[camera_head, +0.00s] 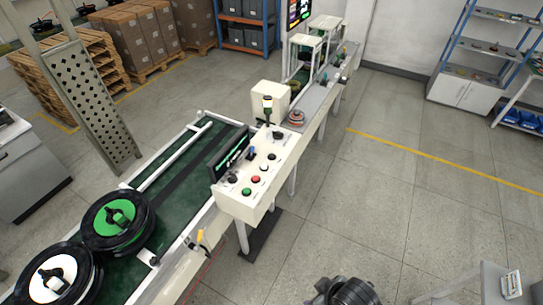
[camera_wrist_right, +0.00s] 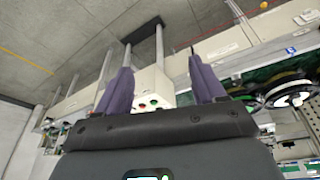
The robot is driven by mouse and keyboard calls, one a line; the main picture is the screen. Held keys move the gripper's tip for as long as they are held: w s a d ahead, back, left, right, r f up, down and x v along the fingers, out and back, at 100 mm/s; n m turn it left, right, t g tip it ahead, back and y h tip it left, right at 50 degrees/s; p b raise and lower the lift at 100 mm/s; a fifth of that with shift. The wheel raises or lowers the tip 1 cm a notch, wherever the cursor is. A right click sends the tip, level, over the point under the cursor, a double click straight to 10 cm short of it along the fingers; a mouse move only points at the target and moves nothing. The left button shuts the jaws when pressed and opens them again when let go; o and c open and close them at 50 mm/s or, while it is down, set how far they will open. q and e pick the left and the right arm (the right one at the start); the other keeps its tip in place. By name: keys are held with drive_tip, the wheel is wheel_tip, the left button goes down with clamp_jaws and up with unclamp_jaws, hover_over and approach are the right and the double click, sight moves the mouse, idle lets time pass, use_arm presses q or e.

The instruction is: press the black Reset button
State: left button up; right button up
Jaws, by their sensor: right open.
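The cream control panel (camera_head: 262,185) stands beside the conveyor in the head view. The labels are too small to read, so I cannot confirm which is Reset. My right gripper (camera_wrist_right: 161,85) shows in its wrist view with two purple fingers spread apart and nothing between them. The panel (camera_wrist_right: 148,82) shows beyond the fingertips, apart from them, with small red and green buttons. My left gripper is not in view.
The green conveyor (camera_head: 175,180) carries two black wheel hubs (camera_head: 118,220) at the lower left. Open floor (camera_head: 350,210) lies right of the panel.

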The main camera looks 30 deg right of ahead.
drive_tip(key=shift+a, duration=0.1)
clamp_jaws()
idle(1.4)
